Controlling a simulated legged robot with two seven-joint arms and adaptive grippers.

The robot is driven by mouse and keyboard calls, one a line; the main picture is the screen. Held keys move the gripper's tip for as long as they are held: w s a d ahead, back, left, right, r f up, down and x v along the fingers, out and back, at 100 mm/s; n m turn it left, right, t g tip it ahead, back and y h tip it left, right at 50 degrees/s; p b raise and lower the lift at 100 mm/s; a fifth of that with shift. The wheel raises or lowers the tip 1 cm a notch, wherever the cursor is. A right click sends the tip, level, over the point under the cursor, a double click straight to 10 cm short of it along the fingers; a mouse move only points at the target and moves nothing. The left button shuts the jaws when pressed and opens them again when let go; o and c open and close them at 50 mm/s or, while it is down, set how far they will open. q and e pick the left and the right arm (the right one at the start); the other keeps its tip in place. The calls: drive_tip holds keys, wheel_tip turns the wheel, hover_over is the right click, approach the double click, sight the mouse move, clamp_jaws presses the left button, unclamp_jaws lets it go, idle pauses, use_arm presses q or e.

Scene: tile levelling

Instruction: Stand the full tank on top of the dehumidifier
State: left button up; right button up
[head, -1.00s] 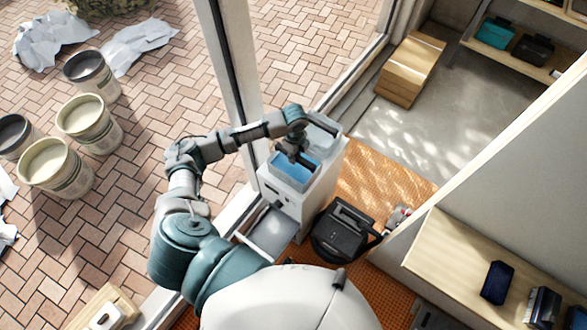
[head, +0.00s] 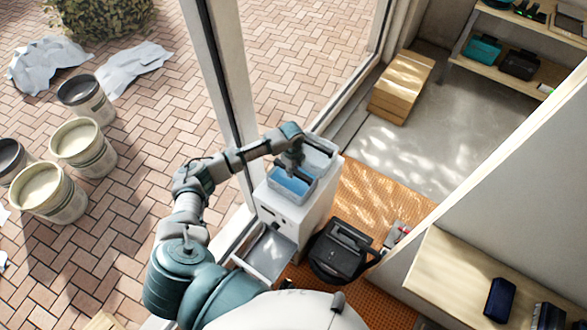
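The white dehumidifier (head: 305,220) stands by the window frame. The tank (head: 292,188), a clear open box with blue water in it, is upright at the front of the dehumidifier's top. It looks to be resting there, but I cannot see its underside. My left gripper (head: 291,172) reaches down from above at the tank's back part, with a dark bar across the tank there. The fingers are too small and dark to tell whether they are shut on it. My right gripper is out of view.
An open light tray or drawer (head: 267,253) juts from the dehumidifier's lower front. A black bin-like case (head: 341,250) stands close on its right, on the orange mat (head: 372,200). A wooden bench (head: 440,265) is at right, a cardboard box (head: 402,87) behind. Buckets (head: 83,148) stand outside.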

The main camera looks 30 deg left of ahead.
use_arm(q)
drive_tip(key=o, duration=0.3)
drive_tip(key=shift+a, duration=0.1)
drive_tip(key=shift+o, duration=0.2)
drive_tip(key=shift+s, duration=0.1)
drive_tip(key=shift+d+r, duration=0.15)
drive_tip(key=shift+d, duration=0.05)
wheel_tip(320, 180, up, 12)
